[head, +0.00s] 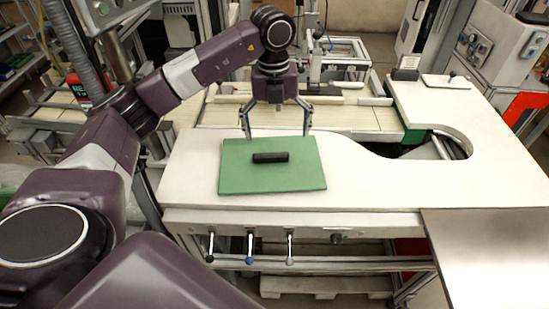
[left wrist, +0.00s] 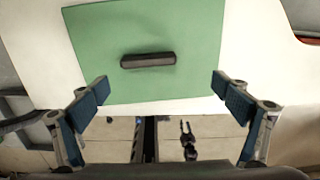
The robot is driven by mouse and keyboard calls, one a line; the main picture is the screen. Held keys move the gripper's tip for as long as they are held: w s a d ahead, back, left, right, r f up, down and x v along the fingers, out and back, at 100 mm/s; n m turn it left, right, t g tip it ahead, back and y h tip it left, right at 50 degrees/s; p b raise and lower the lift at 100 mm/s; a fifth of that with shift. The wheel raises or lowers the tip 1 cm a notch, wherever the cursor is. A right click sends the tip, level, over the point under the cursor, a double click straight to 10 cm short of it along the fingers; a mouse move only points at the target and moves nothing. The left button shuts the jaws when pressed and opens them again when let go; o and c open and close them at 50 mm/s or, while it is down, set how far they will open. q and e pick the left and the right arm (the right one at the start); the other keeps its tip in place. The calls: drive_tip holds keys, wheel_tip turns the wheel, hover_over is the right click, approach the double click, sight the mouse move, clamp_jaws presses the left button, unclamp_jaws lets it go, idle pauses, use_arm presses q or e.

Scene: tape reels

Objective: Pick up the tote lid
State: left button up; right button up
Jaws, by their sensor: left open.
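The tote lid (head: 240,174) is a flat green rectangle lying on the white worktop, with a dark bar handle (head: 270,157) across its middle. My left gripper (head: 276,134) is open and empty at the far edge of the lid, its fingers spread wide and apart from the handle. In the left wrist view the green lid (left wrist: 190,85) fills the upper middle and its dark handle (left wrist: 148,60) lies beyond the fingertips. The open left gripper (left wrist: 160,90) shows there with one finger at each side. My right gripper is in neither view.
The white worktop (head: 370,190) is clear to the right of the lid, up to a curved cutout (head: 440,148). Levers (head: 250,248) hang under the front edge. A conveyor (head: 340,116) runs behind. A small white plate with a knob (head: 446,81) lies at the back right.

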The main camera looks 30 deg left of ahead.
sight(271, 154)
use_arm(q)
drive_tip(key=shift+s+a, duration=0.15)
drive_tip(key=shift+a, duration=0.55)
drive_tip(key=shift+s+a+f, duration=0.1)
drive_tip(key=shift+f, duration=0.2)
wheel_tip(271, 154, down, 7)
drive_tip(key=p, duration=0.3)
drive_tip(key=shift+s+r+p, duration=0.1)
drive_tip(key=shift+r+p, duration=0.1)
drive_tip(key=shift+p, duration=0.15)
drive_tip(key=shift+c, duration=1.1)
drive_tip(key=c, duration=1.1)
drive_tip(key=shift+r, duration=0.1)
